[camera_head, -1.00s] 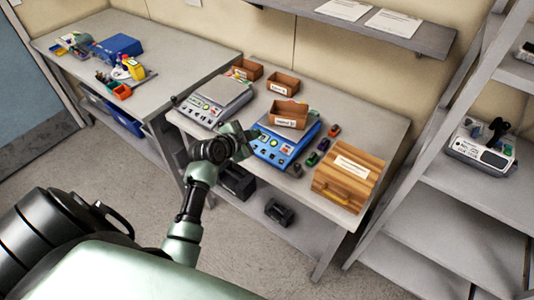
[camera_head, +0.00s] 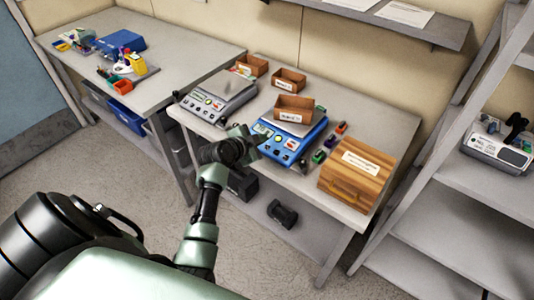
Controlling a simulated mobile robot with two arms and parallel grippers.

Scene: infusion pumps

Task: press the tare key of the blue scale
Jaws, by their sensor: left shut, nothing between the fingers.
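The blue scale (camera_head: 288,143) stands on the right-hand grey table, with its keys and display on the sloped front panel. A small brown open box (camera_head: 294,108) with a white label sits on its pan. My left gripper (camera_head: 259,135) is shut and empty. Its fingertips are at the left front edge of the blue scale's panel, and I cannot tell whether they touch it. The gripper hides part of the panel's left side, so I cannot make out the tare key. My right gripper is not in view.
A grey scale (camera_head: 219,98) stands left of the blue one. Brown boxes (camera_head: 289,79) are behind. Small coloured blocks (camera_head: 330,141) and a wooden box (camera_head: 356,172) are on the right. A grey shelf unit (camera_head: 440,205) stands at the far right.

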